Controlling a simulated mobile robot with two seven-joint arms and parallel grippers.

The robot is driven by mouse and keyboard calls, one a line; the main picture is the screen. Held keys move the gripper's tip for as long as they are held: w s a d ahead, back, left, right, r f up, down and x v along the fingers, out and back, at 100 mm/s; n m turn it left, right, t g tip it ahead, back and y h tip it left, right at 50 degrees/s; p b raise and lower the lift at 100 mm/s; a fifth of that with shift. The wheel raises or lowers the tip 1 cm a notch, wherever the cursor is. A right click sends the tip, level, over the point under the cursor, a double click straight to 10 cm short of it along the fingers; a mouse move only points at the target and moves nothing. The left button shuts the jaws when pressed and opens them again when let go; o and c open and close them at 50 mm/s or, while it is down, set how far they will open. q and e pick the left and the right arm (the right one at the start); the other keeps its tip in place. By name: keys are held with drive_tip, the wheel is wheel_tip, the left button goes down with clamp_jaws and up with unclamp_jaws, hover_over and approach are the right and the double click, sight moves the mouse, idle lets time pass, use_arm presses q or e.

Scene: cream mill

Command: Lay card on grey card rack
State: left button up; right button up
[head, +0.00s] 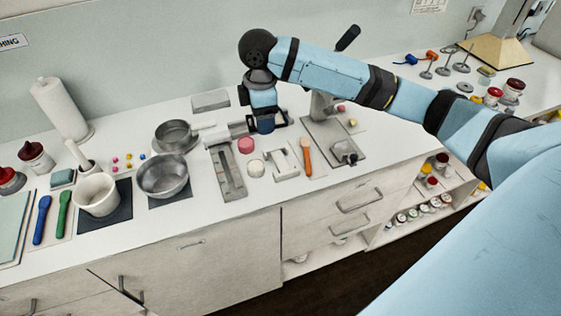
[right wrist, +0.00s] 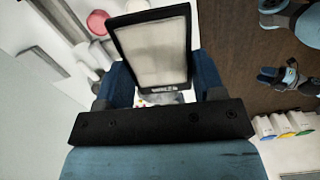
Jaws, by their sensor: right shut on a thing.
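My right gripper (head: 265,123) is over the middle of the white counter, behind the pink-topped round item. In the right wrist view, the right gripper (right wrist: 164,88) is shut on the card (right wrist: 153,50). The card is a cream panel with a black border and small print along its near edge, standing out beyond the blue fingers. In the head view the card is hard to make out beside the fingers. A flat grey block (head: 211,100) lies at the back of the counter; I cannot tell if it is the grey card rack. My left gripper is out of view.
A long grey slotted fixture (head: 228,170), a pink round item (head: 245,145) and an orange-handled tool (head: 306,155) lie close in front of the gripper. A grey stand (head: 335,145) is to the right, metal bowls (head: 163,176) to the left. The counter's back strip is mostly clear.

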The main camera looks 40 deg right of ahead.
drive_tip(key=n, duration=0.1)
drive_tip(key=d+n, duration=0.1)
drive_tip(key=n, duration=0.2)
drive_tip(key=shift+w+d+f, duration=0.2)
drive_tip(key=shift+w+d, duration=0.15)
drive_tip(key=n, duration=0.2)
drive_tip(key=d+n, duration=0.1)
drive_tip(key=n, duration=0.1)
drive_tip(key=d+n, duration=0.1)
drive_tip(key=n, duration=0.1)
drive_tip(key=shift+w+d+f+b, duration=0.1)
drive_tip(key=shift+w+f+b, duration=0.1)
drive_tip(key=shift+w+b, duration=0.2)
drive_tip(key=d+n, duration=0.1)
drive_tip(key=n, duration=0.2)
drive_tip(key=d+n, duration=0.1)
drive_tip(key=n, duration=0.2)
drive_tip(key=w+d+n, duration=0.1)
drive_tip(key=n, duration=0.2)
drive_tip(key=shift+w+d+f+b, duration=0.1)
drive_tip(key=shift+d+f+b, duration=0.1)
drive_tip(key=shift+d+b, duration=0.1)
drive_tip(key=p, duration=0.2)
hover_over(282, 162)
wheel_tip(282, 162, down, 16)
drive_tip(key=shift+f, duration=0.25)
wheel_tip(282, 162, down, 3)
drive_tip(key=shift+r+p, duration=0.1)
drive_tip(key=shift+p, duration=0.35)
drive_tip(key=shift+f, duration=0.2)
